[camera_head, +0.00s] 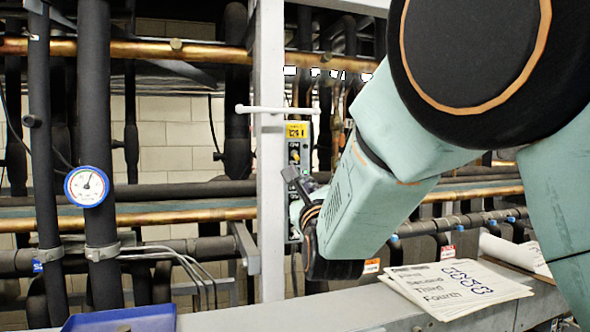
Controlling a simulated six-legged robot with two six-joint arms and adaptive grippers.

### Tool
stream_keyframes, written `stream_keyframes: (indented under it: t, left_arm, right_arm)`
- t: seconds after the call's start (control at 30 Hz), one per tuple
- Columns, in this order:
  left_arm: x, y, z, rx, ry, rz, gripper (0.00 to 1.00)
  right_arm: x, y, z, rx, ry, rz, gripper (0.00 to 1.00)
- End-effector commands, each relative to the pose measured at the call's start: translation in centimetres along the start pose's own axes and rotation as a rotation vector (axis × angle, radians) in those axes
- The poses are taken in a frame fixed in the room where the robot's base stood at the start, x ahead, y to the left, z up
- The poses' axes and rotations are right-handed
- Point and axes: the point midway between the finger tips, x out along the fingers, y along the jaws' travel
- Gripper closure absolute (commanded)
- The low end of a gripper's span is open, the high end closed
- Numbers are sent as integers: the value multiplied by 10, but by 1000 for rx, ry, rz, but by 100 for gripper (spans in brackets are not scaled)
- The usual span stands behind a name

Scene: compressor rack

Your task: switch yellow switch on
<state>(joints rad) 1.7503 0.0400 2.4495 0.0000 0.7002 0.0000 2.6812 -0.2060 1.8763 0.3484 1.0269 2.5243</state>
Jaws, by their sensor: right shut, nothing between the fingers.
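A narrow dark switch panel (294,146) is mounted beside the pale upright post, with a yellow label (297,130) near its top. A small yellow spot, which may be the yellow switch (295,157), shows on the panel below the label. Its position, on or off, is too small to tell. My right gripper (290,175) is shut and empty, in front of the panel just below the yellow spot. I cannot tell whether it touches the panel. The gripper and wrist hide part of the lower panel. My left gripper is not in view.
A pale upright post (271,220) with a white rod (278,110) stands just left of the panel. A round gauge (86,186) hangs on dark pipes at left. A blue tray (120,320) and printed papers (455,287) lie in front. My right arm covers much of the right side.

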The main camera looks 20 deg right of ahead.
Motion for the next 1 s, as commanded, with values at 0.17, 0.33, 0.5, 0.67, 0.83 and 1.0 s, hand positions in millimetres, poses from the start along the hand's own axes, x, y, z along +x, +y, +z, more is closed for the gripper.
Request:
stream_keyframes:
  t: [0.17, 0.33, 0.5, 0.67, 0.83, 1.0]
  left_arm:
    - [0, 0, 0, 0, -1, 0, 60]
    - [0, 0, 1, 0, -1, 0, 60]
    - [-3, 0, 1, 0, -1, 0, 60]
    - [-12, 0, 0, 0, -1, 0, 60]
    - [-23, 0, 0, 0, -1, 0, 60]
    - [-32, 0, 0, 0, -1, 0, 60]
  right_arm:
    - [-2, -1, 1, 3, -1, -1, 100]
    - [-4, -1, 1, 2, -1, -1, 100]
    - [2, -1, 1, 4, 0, 0, 100]
    - [24, -2, 2, 5, 1, -2, 100]
    - [52, -2, 2, 4, 1, -2, 100]
    - [77, -2, 2, 3, 0, -1, 100]
